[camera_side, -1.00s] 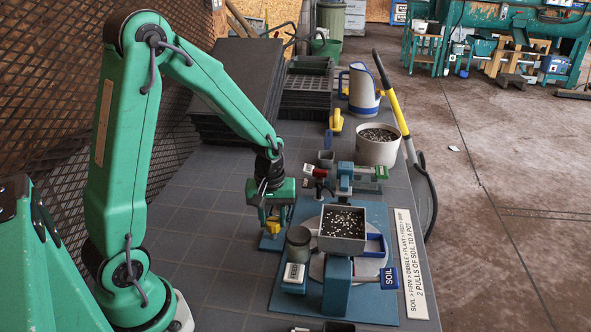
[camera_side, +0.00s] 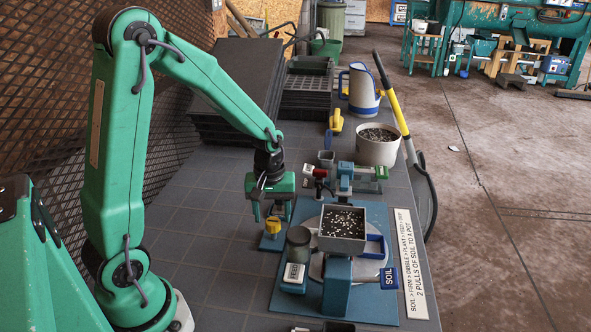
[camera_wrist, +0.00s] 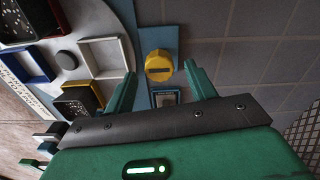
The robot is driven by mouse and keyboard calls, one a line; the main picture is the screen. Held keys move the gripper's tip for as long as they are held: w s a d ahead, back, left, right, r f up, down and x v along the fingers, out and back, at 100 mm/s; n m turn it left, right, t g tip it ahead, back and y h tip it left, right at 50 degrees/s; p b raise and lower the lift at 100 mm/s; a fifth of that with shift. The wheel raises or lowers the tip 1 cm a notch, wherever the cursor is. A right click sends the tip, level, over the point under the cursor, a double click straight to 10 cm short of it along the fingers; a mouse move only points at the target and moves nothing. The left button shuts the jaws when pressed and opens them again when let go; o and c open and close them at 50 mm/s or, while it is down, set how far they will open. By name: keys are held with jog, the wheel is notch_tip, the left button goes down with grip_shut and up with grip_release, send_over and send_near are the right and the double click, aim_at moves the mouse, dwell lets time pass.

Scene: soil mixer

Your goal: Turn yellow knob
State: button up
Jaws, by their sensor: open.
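The yellow knob (camera_side: 272,226) stands on a small blue base (camera_side: 270,243) at the left edge of the blue machine plate. Nothing is held.
A dark cylinder (camera_side: 298,243) stands close by the knob. A red-handled part (camera_side: 320,173) rises behind. The grey tabletop left of the knob is clear.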

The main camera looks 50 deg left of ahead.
aim_at(272, 223)
jog(key=shift+r, duration=3.1)
jog(key=shift+s+d+r, duration=0.2)
jog(key=shift+s+r, duration=0.05)
jog(key=shift+r, duration=0.2)
jog(key=s+d+r+m+t, duration=0.5)
jog(key=s+d+r+m, duration=0.2)
jog(key=s+r+m, duration=0.3)
jog(key=shift+s+d+r+m, duration=0.25)
jog(key=shift+s+r+m, duration=0.15)
jog(key=shift+s, duration=0.4)
